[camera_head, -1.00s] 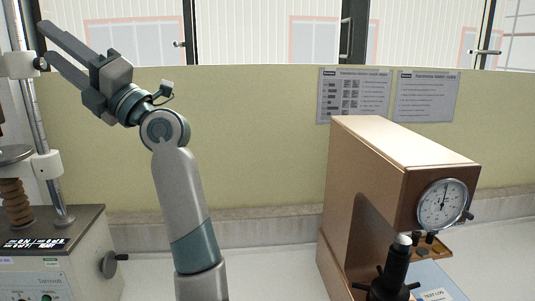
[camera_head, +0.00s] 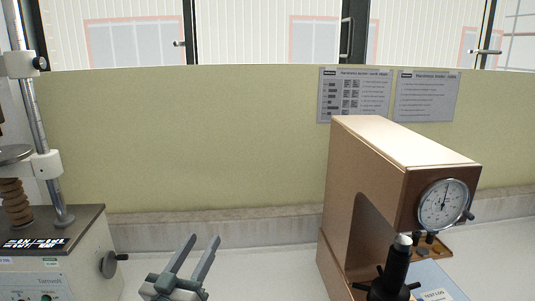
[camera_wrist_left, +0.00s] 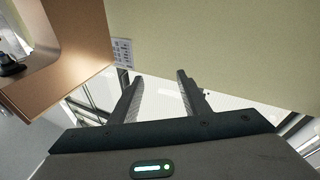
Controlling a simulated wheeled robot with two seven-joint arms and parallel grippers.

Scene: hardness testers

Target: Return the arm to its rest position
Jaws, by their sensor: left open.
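My left gripper (camera_head: 195,258) shows at the bottom of the head view, left of centre, with its two fingers pointing up and apart. It is open and nothing is between the fingers. In the left wrist view its two fingers (camera_wrist_left: 157,95) stand apart and empty. The rest of my left arm is below the edge of the head view. My right gripper is not in view.
A copper-coloured hardness tester (camera_head: 365,180) with a dial gauge (camera_head: 442,205) stands at the right. Another tester (camera_head: 50,255) with a metal column stands at the left. A yellow-green wall (camera_head: 200,140) is behind. The white bench between the testers is clear.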

